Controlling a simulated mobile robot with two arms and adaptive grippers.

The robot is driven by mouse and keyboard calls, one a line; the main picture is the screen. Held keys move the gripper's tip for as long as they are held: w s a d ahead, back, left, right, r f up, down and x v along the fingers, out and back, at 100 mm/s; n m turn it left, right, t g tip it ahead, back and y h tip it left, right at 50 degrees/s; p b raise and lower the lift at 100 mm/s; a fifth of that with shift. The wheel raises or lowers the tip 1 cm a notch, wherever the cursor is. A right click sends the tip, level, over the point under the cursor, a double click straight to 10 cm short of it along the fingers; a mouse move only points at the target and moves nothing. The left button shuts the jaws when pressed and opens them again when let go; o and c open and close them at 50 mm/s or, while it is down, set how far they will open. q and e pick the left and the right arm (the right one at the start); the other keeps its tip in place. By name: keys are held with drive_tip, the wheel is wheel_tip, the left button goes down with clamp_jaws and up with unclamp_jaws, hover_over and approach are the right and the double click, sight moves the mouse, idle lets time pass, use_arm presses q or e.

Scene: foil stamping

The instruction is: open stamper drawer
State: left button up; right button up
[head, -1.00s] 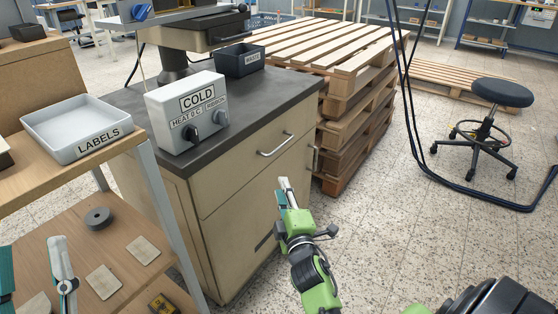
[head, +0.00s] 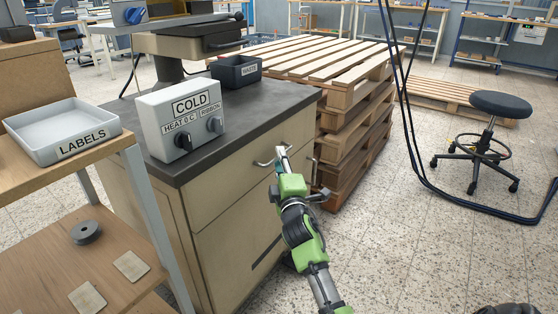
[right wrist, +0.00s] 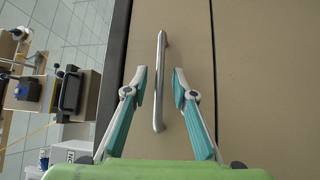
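The beige stamper cabinet (head: 240,222) has a dark top and a drawer front (head: 240,178) with a metal bar handle (head: 264,163). In the head view my right gripper (head: 281,157) is at the right part of this handle. In the right wrist view the handle (right wrist: 159,112) runs up the picture between the two fingers of my right gripper (right wrist: 160,74). The fingers are open, one on each side of the bar, with gaps showing. The drawer front looks flush with the cabinet. My left gripper is not in view.
On the cabinet stand the stamper (head: 190,42), a grey control box (head: 182,122) reading COLD and a dark bin (head: 236,73). A shelf with a labels tray (head: 62,130) is at left. Stacked pallets (head: 350,130) stand right of the cabinet. The floor in front is clear.

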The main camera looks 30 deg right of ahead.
drive_tip(key=shift+x, duration=0.85)
clamp_jaws()
drive_tip(key=shift+s, duration=0.1)
